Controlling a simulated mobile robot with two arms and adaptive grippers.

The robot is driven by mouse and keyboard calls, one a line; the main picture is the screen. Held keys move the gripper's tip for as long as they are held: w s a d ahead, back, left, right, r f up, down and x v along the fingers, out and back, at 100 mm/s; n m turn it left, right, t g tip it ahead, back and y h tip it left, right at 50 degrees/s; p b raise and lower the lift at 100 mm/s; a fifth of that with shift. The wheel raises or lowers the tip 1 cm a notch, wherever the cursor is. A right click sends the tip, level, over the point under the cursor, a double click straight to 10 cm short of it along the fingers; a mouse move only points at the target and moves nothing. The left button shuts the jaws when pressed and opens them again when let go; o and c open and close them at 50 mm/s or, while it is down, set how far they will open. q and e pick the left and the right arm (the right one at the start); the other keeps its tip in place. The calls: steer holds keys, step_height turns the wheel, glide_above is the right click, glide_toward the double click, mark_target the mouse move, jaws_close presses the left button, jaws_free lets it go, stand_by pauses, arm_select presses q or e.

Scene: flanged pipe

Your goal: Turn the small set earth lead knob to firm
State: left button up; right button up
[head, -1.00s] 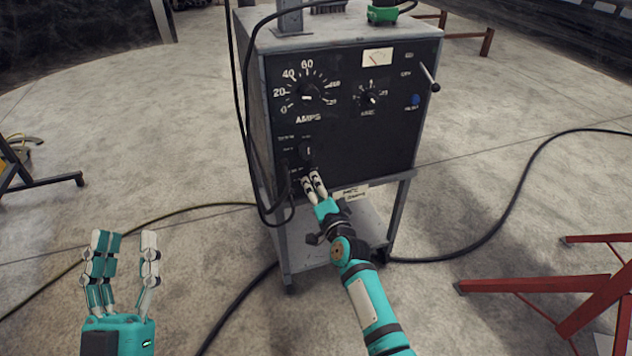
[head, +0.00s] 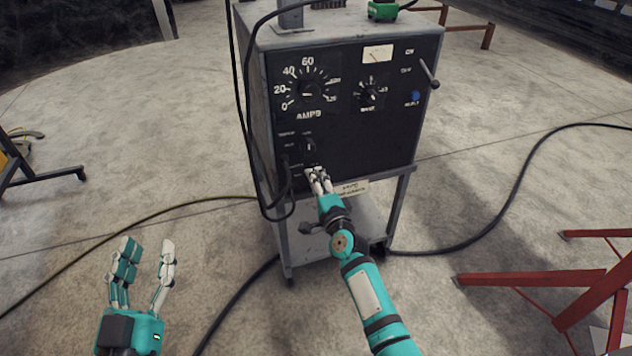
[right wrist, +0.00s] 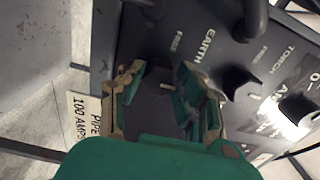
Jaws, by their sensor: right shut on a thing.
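The earth lead knob (right wrist: 166,90) is dark, with a small pale mark, and sits between the fingers of my right gripper (right wrist: 160,95) in the right wrist view. The fingers are shut on it and hide most of its sides. In the head view my right gripper (head: 318,178) is at the lower left of the welding set's black front panel (head: 365,135), and the knob is hidden behind the fingers. My left gripper (head: 145,262) is open and empty over the floor at lower left.
Another knob (head: 309,147) sits just above my right gripper. The AMPS dial (head: 309,91) and a smaller dial (head: 370,93) are higher up. A black cable (head: 248,150) hangs at the panel's left. A red metal frame (head: 590,285) stands at right.

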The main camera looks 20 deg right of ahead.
steer(key=o, duration=1.1)
steer(key=shift+o, duration=0.2)
steer(key=shift+s, duration=0.1)
steer(key=s, duration=1.1)
steer(key=shift+s+d, duration=0.25)
steer(key=shift+s, duration=0.15)
